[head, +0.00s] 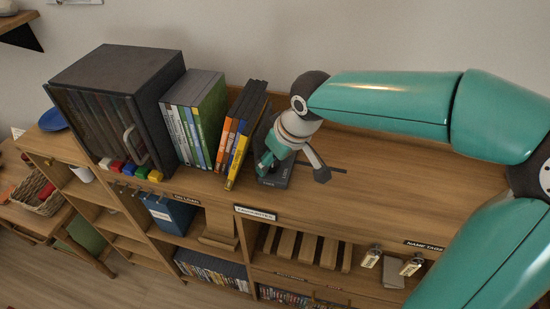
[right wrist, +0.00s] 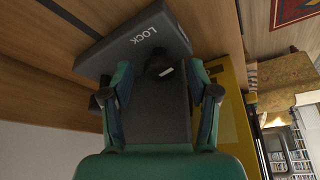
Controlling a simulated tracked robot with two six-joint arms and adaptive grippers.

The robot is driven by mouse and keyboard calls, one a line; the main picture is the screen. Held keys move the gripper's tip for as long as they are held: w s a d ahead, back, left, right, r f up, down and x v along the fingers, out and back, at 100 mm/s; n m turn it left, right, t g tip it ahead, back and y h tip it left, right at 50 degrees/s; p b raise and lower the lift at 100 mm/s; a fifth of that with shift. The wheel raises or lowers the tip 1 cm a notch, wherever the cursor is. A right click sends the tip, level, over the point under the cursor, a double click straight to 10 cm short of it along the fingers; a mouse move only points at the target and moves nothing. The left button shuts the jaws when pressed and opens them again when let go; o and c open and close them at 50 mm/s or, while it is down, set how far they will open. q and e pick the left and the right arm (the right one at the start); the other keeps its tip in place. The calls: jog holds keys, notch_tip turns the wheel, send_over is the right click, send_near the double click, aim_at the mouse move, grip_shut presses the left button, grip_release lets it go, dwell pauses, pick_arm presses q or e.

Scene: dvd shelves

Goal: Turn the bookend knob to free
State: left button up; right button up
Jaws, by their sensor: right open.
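The dark grey bookend (head: 275,180) stands on the shelf top, right of the leaning cases, partly hidden by my right gripper (head: 286,164). In the right wrist view, the bookend's base (right wrist: 120,52) reads LOCK. A small dark knob (right wrist: 158,62) with a white mark sits beside this lettering. My right gripper (right wrist: 160,72) is open, its fingertips on either side of the knob. I cannot tell whether either fingertip touches it. My left gripper is not in view.
Several upright cases (head: 243,130) lean left of the bookend, with a yellow case (right wrist: 235,110) close to my right gripper. A black box (head: 150,85) stands further left. A dark slot (head: 325,169) runs along the shelf top (head: 390,190), which is clear to the right.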

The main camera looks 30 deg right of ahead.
jog(key=shift+r, duration=0.15)
jog(key=v, duration=1.1)
jog(key=shift+s+r, duration=0.25)
jog(key=shift+m, duration=0.3)
jog(key=shift+c, duration=0.2)
